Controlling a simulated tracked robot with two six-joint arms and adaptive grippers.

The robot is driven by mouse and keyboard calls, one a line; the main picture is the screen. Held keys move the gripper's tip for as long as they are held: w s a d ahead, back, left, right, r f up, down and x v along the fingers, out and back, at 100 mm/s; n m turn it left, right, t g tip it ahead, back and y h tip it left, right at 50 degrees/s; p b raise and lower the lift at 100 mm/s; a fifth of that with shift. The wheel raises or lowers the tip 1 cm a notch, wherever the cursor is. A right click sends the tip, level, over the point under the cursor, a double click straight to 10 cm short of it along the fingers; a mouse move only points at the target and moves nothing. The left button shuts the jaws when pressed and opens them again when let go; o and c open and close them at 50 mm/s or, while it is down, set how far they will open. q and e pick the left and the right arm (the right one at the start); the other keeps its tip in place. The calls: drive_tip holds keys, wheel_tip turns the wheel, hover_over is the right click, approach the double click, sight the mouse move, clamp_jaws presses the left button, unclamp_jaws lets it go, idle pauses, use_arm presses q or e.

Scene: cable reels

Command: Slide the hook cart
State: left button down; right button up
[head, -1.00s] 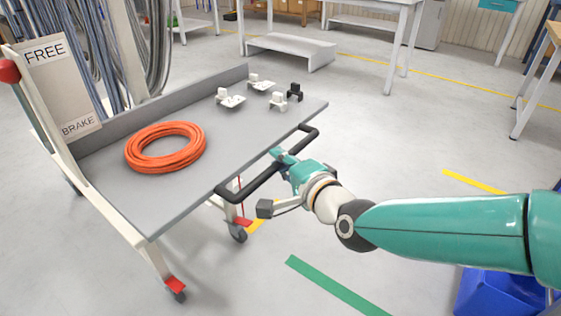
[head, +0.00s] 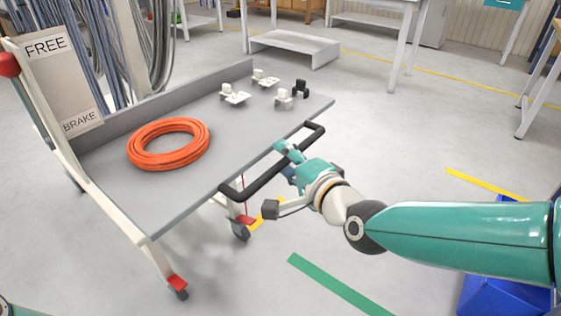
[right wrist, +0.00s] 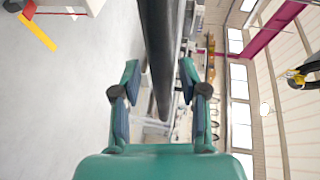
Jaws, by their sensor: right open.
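The hook cart (head: 190,202) is a grey-topped trolley with a pale frame and casters. Its black handle bar (head: 262,180) runs along the near right edge of the top. My right gripper (head: 282,165) is at this handle with its fingers spread. In the right wrist view the dark bar (right wrist: 158,55) passes between the two open fingers (right wrist: 158,90), and I cannot tell whether they touch it. A red knob (head: 9,65) is beside the word FREE on the cart's end panel (head: 60,85), with BRAKE lower down. My left gripper is not in view.
An orange cable coil (head: 168,144) and several small white and black fittings (head: 235,94) are on the cart. Hanging cables (head: 90,50) are behind it. A green floor strip (head: 335,285) and blue bin (head: 500,285) are at the near right. Open floor (head: 400,140) lies right of the cart.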

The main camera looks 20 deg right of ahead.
drive_tip(key=v, duration=0.7)
drive_tip(key=shift+s, duration=0.2)
idle(0.4)
